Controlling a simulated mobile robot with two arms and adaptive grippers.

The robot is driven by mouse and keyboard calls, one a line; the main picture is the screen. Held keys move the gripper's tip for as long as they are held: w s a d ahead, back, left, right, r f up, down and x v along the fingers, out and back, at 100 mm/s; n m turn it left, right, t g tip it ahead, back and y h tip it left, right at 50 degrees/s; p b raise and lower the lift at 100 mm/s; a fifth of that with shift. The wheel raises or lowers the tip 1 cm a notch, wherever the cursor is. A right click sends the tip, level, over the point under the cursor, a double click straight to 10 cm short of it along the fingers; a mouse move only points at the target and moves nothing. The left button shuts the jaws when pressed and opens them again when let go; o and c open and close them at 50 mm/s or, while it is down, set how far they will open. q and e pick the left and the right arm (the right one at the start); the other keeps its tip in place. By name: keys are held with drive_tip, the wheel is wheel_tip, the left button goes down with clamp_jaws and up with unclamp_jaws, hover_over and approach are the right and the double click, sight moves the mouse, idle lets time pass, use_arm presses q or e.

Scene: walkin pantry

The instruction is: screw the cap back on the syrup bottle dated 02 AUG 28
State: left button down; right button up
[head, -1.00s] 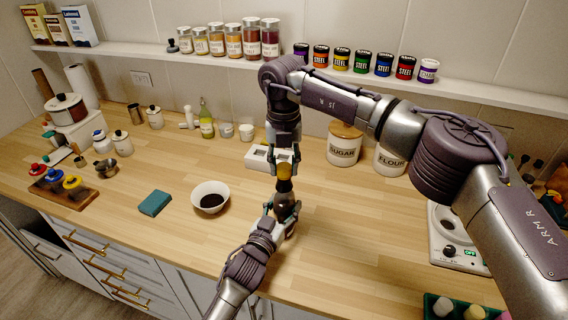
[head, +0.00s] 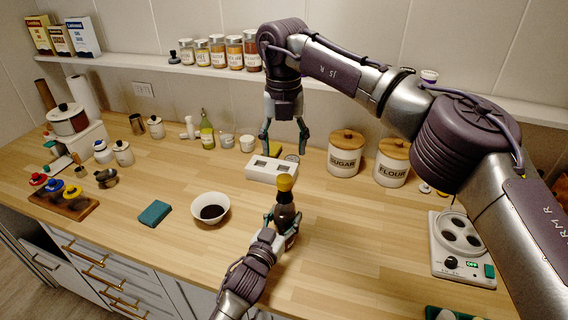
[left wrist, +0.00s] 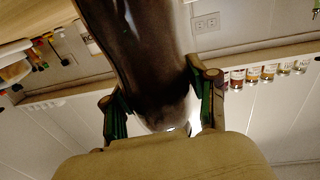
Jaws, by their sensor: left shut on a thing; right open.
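A dark brown syrup bottle (head: 284,216) stands upright on the counter with a yellow cap (head: 286,183) on its top. How tightly the cap sits cannot be told, and no date is readable. My left gripper (head: 284,222) is shut around the bottle's body; the left wrist view shows the dark bottle (left wrist: 145,55) between its two fingers (left wrist: 160,105). My right gripper (head: 284,150) is open and empty, above and behind the bottle, with its fingers pointing down near a white block with square openings (head: 271,170).
A white bowl with dark contents (head: 211,204) and a teal sponge (head: 154,213) lie left of the bottle. Sugar (head: 345,156) and flour (head: 391,165) canisters stand behind right. A white device with round wells (head: 461,240) sits at right.

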drive_tip(key=shift+r, duration=1.7)
use_arm(q)
drive_tip(key=shift+c, duration=1.2)
unclamp_jaws()
drive_tip(key=v, duration=1.2)
